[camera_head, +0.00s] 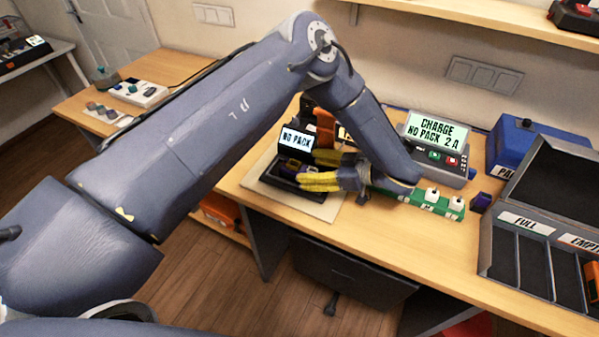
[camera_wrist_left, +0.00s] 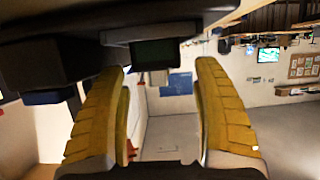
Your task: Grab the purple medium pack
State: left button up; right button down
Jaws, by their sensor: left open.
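Another dark purple block (camera_head: 480,203) lies at the right end of the green power strip (camera_head: 415,197). My left gripper (camera_head: 310,169) has yellow fingers spread apart, pointing left at the right side of the tester tray, close to the purple block. My right gripper is not in view.
A charger (camera_head: 437,150) reading "CHARGE NO PACK 2 A" stands behind the power strip. A blue box (camera_head: 530,148) and an open case (camera_head: 549,210) with "FULL" and "EMPTY" compartments stand at the right. The tabletop in front of the strip is clear.

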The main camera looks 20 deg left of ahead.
aim_at(308, 168)
pick_arm(q)
jog(key=shift+x, duration=2)
grip_shut()
